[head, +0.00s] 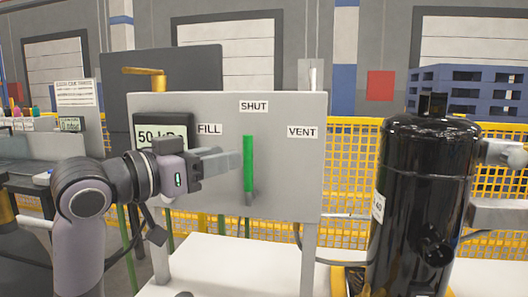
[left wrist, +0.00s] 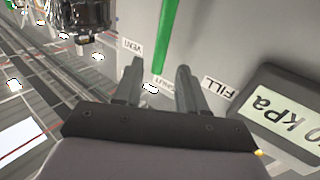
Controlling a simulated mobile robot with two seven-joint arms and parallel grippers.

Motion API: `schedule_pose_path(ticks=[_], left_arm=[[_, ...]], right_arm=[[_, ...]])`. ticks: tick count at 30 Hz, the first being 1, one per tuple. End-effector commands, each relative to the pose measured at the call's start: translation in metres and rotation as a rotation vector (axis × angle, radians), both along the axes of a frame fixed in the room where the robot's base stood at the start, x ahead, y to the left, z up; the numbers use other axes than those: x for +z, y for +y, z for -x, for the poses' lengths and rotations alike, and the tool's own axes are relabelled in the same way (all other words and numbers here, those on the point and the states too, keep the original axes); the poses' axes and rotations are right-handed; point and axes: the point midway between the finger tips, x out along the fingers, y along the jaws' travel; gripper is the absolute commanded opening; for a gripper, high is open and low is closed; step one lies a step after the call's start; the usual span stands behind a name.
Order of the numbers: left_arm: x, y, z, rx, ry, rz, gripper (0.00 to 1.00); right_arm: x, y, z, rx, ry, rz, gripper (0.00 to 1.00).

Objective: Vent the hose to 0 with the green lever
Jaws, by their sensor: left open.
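The green lever (head: 249,165) stands upright on the grey panel (head: 285,180), its free end below the SHUT label (head: 254,106). The FILL label (head: 209,125) is left of it and the VENT label (head: 302,132) right. My left gripper (head: 237,162) is open at the lever's left side. In the left wrist view, the lever (left wrist: 167,38) runs down toward the gap between the two open fingers (left wrist: 159,68); I cannot tell whether they touch it. The gauge (head: 162,128) reads 50 kPa, partly hidden by my left gripper. My right gripper is not clearly seen.
A black tank (head: 425,190) with grey fittings stands right of the panel. A yellow mesh fence (head: 347,160) runs behind. A bench with another small display (head: 70,124) is at the far left. Open space lies in front of the panel's right half.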

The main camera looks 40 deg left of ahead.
Motion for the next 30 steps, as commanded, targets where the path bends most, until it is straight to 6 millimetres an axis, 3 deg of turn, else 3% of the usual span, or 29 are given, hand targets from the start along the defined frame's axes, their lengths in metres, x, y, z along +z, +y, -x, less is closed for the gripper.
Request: schedule_pose_path(ticks=[18,30], left_arm=[[0.001,-0.005,-0.063,0.000,-0.001,0.001,0.41],[0.000,-0.006,-0.070,0.001,-0.001,-0.001,0.41]], right_arm=[[0.007,0.001,0.000,0.002,0.001,-0.001,0.00],[0.007,0.000,0.000,0.001,0.001,0.000,0.00]])
